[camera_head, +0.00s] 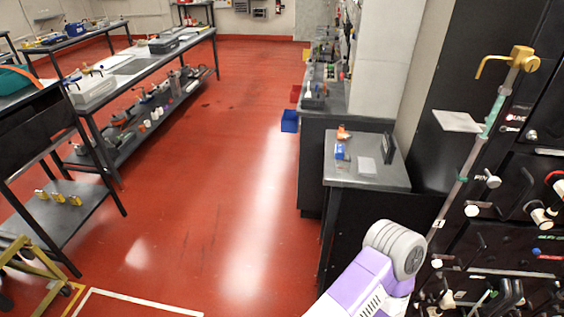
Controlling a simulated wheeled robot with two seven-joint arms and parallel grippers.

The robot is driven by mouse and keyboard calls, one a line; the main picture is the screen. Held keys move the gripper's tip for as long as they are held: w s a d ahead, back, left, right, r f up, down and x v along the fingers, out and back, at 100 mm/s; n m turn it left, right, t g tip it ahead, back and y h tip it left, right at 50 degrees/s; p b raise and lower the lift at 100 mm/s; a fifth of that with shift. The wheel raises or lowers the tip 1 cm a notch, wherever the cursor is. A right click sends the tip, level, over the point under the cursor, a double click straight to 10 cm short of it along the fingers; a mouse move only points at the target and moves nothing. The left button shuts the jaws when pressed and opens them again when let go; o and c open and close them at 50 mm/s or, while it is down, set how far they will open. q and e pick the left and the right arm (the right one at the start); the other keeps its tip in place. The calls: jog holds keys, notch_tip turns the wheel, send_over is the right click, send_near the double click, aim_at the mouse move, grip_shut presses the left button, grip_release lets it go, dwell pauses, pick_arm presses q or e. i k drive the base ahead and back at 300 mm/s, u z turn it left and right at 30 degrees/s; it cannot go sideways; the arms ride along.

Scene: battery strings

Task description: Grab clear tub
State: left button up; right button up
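A whitish, see-through-looking tub (92,91) stands on the near end of the long grey bench at the left. Its contents are too small to tell, and I cannot be sure that it is the clear tub. A purple and white link of my own arm, with a grey rounded end, rises from the bottom edge right of the middle, far from that tub. Neither of my grippers shows in the view.
The long bench (130,68) has a lower shelf full of small items. A black panel with levers (500,210) fills the right side. The red floor (215,150) between is clear.

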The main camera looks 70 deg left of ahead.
aim_at(343, 163)
jog(key=u, duration=1.9)
jog(key=k, duration=0.65)
jog(key=u, duration=0.5)
jog(key=i, duration=0.8)
jog(key=u, duration=0.35)
